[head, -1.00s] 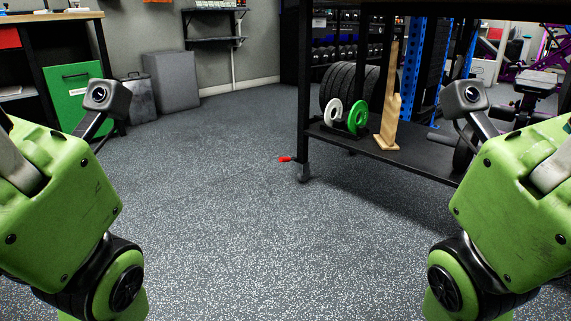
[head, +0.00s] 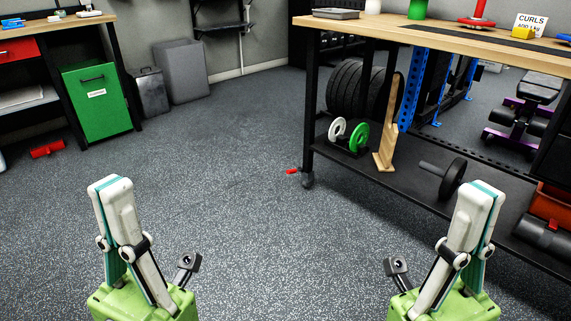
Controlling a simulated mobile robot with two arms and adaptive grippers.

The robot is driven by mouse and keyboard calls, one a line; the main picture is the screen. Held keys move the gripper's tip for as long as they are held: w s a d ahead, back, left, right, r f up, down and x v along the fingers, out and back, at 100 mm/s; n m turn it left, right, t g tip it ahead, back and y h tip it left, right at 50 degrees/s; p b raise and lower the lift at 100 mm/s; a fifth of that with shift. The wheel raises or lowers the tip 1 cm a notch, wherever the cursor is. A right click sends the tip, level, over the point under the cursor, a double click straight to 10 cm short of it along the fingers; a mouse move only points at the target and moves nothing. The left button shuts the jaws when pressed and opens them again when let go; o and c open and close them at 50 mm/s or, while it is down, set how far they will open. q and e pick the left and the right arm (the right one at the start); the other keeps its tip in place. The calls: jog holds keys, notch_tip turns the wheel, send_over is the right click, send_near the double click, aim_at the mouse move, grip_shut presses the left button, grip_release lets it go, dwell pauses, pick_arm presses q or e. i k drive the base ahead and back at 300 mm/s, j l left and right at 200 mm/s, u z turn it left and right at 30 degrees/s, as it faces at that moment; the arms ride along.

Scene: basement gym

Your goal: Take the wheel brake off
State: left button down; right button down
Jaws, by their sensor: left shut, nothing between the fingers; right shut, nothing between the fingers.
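The wheel brake is a small red lever (head: 291,171) low at the floor. It sticks out to the left of the dark caster wheel (head: 308,180) under the near left leg of the wooden-topped workbench (head: 340,26). The lever is too small to tell its exact tilt. My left gripper (head: 112,184) is at the lower left, fingers together, pointing up in the picture and empty. My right gripper (head: 482,192) is at the lower right, also shut and empty, in front of the bench's lower shelf. Both are well apart from the lever.
The bench's lower shelf (head: 400,178) holds white and green plates, a wooden piece and a dumbbell (head: 441,177). A green cabinet (head: 98,100) and a grey box (head: 183,72) stand at the left and back.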

aim_at(290, 171)
jog(key=i+l, duration=0.1)
jog(key=i, duration=0.4)
jog(key=i+l+u, duration=0.1)
jog(key=i, duration=0.4)
jog(key=i+l+u, duration=0.1)
jog(key=i, duration=0.4)
jog(key=i+l, duration=0.2)
jog(key=i, duration=0.3)
jog(key=i+l+u, duration=0.1)
jog(key=i, duration=0.35)
jog(key=i+l, duration=0.05)
